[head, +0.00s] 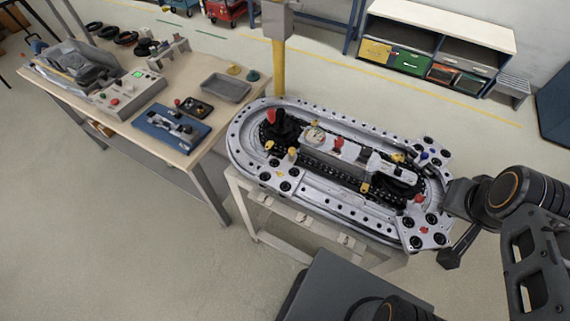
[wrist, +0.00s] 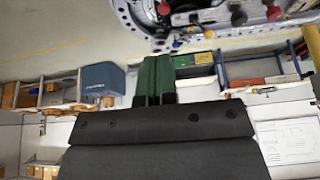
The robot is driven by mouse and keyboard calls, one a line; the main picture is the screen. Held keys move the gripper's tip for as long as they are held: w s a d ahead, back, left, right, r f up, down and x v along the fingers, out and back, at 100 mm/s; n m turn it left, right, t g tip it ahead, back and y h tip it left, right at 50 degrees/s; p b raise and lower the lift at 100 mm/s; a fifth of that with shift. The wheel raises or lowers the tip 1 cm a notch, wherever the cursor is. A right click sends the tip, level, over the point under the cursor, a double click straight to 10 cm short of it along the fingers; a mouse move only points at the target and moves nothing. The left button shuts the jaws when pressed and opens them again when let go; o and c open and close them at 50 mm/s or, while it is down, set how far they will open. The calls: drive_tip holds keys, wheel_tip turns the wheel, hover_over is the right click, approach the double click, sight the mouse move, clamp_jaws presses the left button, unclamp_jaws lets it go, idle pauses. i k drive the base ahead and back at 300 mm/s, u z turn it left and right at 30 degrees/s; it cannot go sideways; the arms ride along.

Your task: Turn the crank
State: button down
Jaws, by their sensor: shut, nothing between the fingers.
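The grey oval ring track (head: 245,150) stands on a light bench frame, with black chain-like parts and small coloured knobs inside it. A black part with a red handle (head: 271,116) stands at its left end. A red knob (head: 339,143) is near the middle. I cannot tell for certain which part is the crank. My gripper (head: 450,197) comes in from the right, beside the track's right end; contact cannot be told. In the wrist view my gripper (wrist: 154,78) is shut and empty, its green fingers together. Part of the track (wrist: 130,20) shows beyond it.
A wooden workbench (head: 182,151) at the left holds a control box (head: 128,96), a blue fixture (head: 170,128) and a grey tray (head: 227,88). A yellow post (head: 279,68) rises behind the track. A shelf with coloured bins (head: 409,60) stands at the back. The floor at lower left is clear.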

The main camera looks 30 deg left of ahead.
sight(280, 129)
drive_tip(key=k, duration=1)
drive_tip(key=u, duration=2.05)
drive_tip(key=i, duration=1.1)
drive_tip(key=z, duration=1.45)
